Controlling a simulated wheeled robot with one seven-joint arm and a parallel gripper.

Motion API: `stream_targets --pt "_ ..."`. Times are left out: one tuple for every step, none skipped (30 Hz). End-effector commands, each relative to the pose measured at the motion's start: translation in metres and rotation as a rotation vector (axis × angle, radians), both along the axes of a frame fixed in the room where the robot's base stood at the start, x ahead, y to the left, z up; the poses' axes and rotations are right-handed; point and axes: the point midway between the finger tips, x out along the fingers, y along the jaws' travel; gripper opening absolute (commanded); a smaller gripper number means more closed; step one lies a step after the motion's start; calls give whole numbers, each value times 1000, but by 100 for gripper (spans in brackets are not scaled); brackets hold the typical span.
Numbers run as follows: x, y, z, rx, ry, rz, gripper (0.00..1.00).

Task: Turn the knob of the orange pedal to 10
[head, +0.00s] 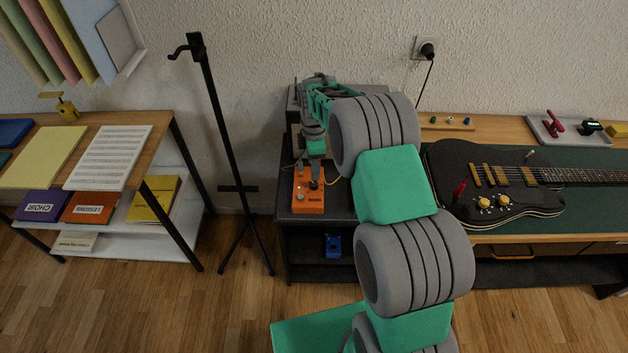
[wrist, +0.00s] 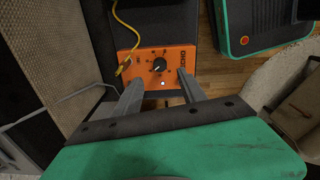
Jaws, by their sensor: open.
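The orange pedal (head: 308,197) lies on the top of a dark cabinet, left of my arm in the head view. In the wrist view the orange pedal (wrist: 183,60) shows a black knob (wrist: 159,66) with a light pointer line, and small dark marks around it. The marks are too small to read. A small white light or button (wrist: 163,84) sits below the knob. My gripper (wrist: 158,88) is open, its two fingers apart at either side of the pedal's near part. The knob is beyond the fingertips in the picture, and nothing is between them in their grip.
A yellow cable (wrist: 123,40) plugs into the pedal's left side. An amplifier (wrist: 52,62) stands close by. A blue pedal (head: 333,246) is on the shelf below. A black stand (head: 228,150) rises left of the cabinet; a guitar (head: 490,190) lies on the bench at right.

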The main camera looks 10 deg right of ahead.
Motion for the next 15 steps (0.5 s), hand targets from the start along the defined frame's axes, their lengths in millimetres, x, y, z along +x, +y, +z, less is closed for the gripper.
stream_targets --pt "0 0 0 0 0 39 49" --pt "0 0 -1 0 0 54 49" --pt "0 0 -4 0 1 65 49" --pt "0 0 -7 0 1 68 49" --pt "0 0 -10 0 1 67 49" --pt "-1 0 -17 0 2 66 49" --pt "-1 0 -23 0 3 66 49" --pt "-1 0 -29 0 3 66 49" --pt "-1 0 -37 1 4 65 49" --pt "-1 0 -43 0 3 65 49" --pt "-1 0 -48 0 2 65 49" --pt "-1 0 -56 0 3 64 49" --pt "0 0 -61 0 2 64 49" --pt "0 0 -65 0 1 64 49" --pt "-1 0 -70 0 2 64 49"
